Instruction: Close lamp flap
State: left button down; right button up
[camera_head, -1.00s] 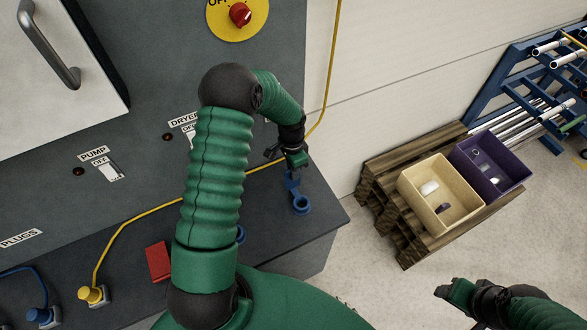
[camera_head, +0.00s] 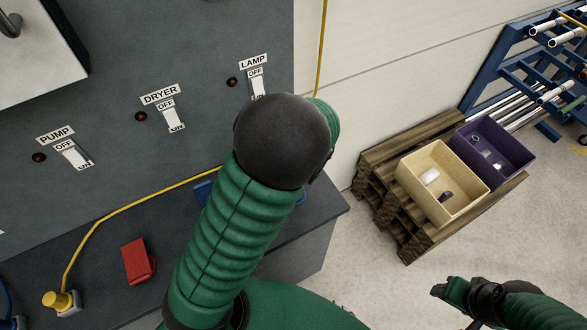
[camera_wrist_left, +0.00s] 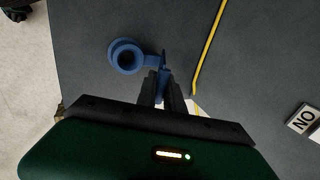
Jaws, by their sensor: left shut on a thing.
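A blue ring-shaped socket (camera_wrist_left: 127,57) shows in the left wrist view on the dark console top. A short blue arm joins it to a blue flap piece (camera_wrist_left: 156,64) beside it. My left gripper (camera_wrist_left: 162,74) is shut on this blue flap piece, to the right of the ring. My right gripper (camera_head: 440,290) is low at the right, away from the console.
Another blue part (camera_head: 204,191), a red block-shaped part (camera_head: 138,261) and a yellow plug (camera_head: 58,301) are on the console top. A yellow cable (camera_head: 140,208) runs across it. A cream bin (camera_head: 476,197) and a purple bin (camera_head: 507,165) stand on pallets at right.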

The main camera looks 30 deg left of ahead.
pick_arm(q)
jog(key=shift+s+a, duration=0.15)
jog(key=shift+s, duration=0.05)
jog(key=c, duration=1.6)
grip_release()
jog(key=shift+s+a, duration=0.1)
jog(key=shift+r, duration=0.3)
jog(key=v, duration=1.6)
jog(key=shift+o, duration=0.4)
